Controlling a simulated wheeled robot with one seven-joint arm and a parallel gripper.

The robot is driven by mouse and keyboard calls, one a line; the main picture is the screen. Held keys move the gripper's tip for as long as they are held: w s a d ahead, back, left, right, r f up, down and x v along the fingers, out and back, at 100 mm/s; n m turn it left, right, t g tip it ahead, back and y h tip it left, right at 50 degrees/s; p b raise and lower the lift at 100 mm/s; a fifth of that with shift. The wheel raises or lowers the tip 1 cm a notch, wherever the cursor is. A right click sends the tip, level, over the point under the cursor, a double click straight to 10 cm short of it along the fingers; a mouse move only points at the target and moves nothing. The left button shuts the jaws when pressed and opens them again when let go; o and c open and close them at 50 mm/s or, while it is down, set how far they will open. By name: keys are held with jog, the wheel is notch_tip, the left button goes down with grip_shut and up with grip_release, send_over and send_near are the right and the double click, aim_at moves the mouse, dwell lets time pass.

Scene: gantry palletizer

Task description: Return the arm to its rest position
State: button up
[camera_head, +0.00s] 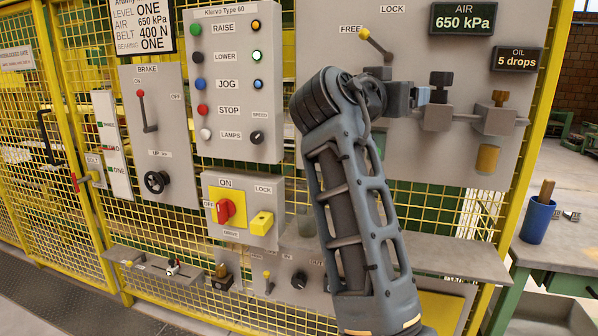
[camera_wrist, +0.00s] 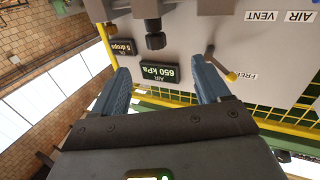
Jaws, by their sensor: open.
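My gripper (camera_wrist: 160,82) is open, with its two blue fingers spread apart and nothing between them in the wrist view. Past the fingers are the air panel and its 650 kPa display (camera_wrist: 160,72), upside down in that view. In the head view my arm rises from the bottom right of centre and bends at the top towards the air panel (camera_head: 340,45).
The yellow lever (camera_head: 376,45) is left of the air display (camera_head: 462,18). The oil bowl (camera_head: 487,157) hangs at right. The button box (camera_head: 232,80), red drive switch (camera_head: 225,211) and lower shelf (camera_head: 180,275) are left of my arm. A blue cup (camera_head: 537,222) stands on a bench at right.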

jog(key=s+d+f+n+t+y, duration=0.1)
jog(key=s+f+n+y, duration=0.3)
jog(key=f, duration=1.1)
jog(key=s+d+f+n+t+y, duration=0.1)
jog(key=s+f+n+y, duration=0.3)
jog(key=f, duration=1.1)
jog(key=s+d+f+n+y, duration=0.1)
jog(key=s+f, duration=0.7)
jog(key=s, duration=0.2)
jog(key=s+f+n+y, duration=0.1)
jog(key=s+f+y, duration=0.3)
jog(key=s, duration=1.6)
jog(key=s+d+r+m, duration=0.1)
jog(key=s+r, duration=0.2)
jog(key=s, duration=0.6)
jog(key=s+r+m+h, duration=0.1)
jog(key=s+r, duration=0.3)
jog(key=s, duration=0.6)
jog(key=shift+d+r+g, duration=0.2)
jog(key=shift+d+g, duration=0.1)
jog(key=shift+d, duration=0.05)
